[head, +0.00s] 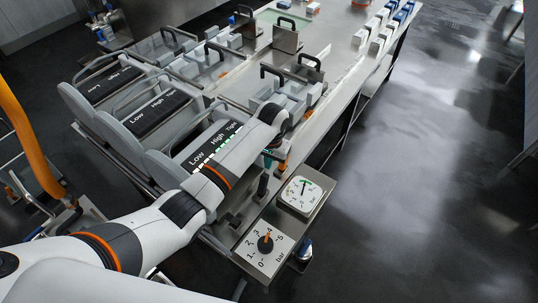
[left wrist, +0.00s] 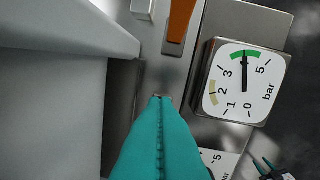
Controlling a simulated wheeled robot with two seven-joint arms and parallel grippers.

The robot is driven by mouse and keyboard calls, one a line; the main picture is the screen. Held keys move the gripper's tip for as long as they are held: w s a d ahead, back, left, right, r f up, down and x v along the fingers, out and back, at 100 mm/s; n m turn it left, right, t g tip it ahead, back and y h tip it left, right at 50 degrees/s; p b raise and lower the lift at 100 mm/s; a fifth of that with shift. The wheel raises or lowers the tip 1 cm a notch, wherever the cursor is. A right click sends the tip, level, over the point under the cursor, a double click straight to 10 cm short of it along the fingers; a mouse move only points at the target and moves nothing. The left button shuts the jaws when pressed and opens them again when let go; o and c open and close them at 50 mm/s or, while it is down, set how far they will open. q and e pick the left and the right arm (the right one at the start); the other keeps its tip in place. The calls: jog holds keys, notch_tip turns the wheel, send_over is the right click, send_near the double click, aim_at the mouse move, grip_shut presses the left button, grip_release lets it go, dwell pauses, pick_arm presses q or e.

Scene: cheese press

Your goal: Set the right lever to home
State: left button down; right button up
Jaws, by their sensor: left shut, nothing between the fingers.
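My left arm reaches across the press from the left. My left gripper (head: 268,154) is mostly hidden behind its own wrist in the head view. In the left wrist view its teal fingers (left wrist: 160,98) are shut and empty, pointing at the steel panel. An orange lever handle (head: 283,165) shows just beyond the gripper; it also shows in the left wrist view (left wrist: 180,20), apart from the fingertips. A dark upright handle (head: 263,185) stands nearer. I cannot tell which is the right lever or where home is.
A round-dial gauge (head: 303,195) has its needle in the green band. A dial in bar with an orange pointer (head: 265,243) sits nearer. Grey press units labelled Low, High, Tight (head: 212,145) stand on the left. The floor at right is clear.

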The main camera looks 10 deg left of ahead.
aim_at(263, 184)
pick_arm(q)
notch_tip(263, 184, down, 5)
jog(key=shift+w+a+r, duration=0.1)
jog(key=shift+w+r, duration=0.05)
dwell(0.4)
